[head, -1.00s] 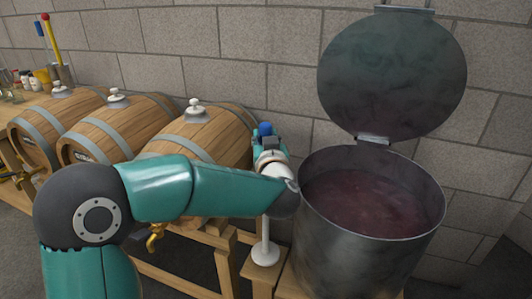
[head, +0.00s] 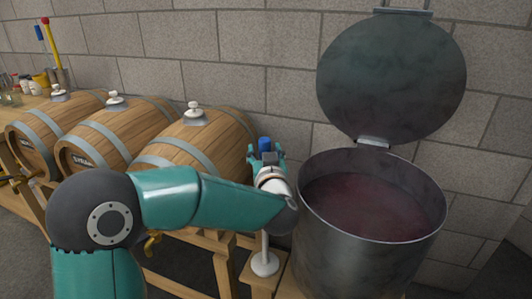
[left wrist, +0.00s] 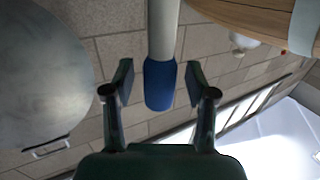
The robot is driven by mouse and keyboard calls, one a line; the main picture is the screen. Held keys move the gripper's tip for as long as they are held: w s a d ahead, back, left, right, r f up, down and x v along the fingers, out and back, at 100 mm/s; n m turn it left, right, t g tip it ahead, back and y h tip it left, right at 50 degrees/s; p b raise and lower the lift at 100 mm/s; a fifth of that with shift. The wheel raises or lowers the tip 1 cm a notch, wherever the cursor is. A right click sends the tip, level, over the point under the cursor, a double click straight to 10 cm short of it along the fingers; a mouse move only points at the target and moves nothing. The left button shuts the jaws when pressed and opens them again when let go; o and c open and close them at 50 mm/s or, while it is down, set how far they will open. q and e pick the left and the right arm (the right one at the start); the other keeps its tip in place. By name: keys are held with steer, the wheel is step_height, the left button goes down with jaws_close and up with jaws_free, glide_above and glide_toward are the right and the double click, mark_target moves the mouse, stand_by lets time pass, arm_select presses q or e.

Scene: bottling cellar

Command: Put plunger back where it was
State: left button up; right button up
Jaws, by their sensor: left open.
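The plunger has a blue handle (head: 265,144), a white shaft (head: 264,243) and a white disc foot (head: 265,264). It stands upright with its foot on a small wooden stand (head: 257,281) just left of the steel vat (head: 360,255). My left gripper (head: 266,156) is at the handle, open, with one finger on each side. In the left wrist view the blue grip (left wrist: 160,86) sits between the spread fingers with a gap on both sides. My left wrist hides the middle of the shaft. My right gripper is not in view.
The vat is full of dark red liquid (head: 375,208), with its round lid (head: 392,80) raised. Wooden barrels (head: 192,138) lie on a rack to the left. Yellow and blue-handled tools (head: 52,50) and small jars stand at the far left. A block wall is behind.

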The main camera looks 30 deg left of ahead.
arm_select(q)
steer(key=shift+s+r, duration=0.1)
steer(key=v, duration=1.2)
steer(key=shift+p, duration=0.3)
steer(key=shift+a, duration=0.15)
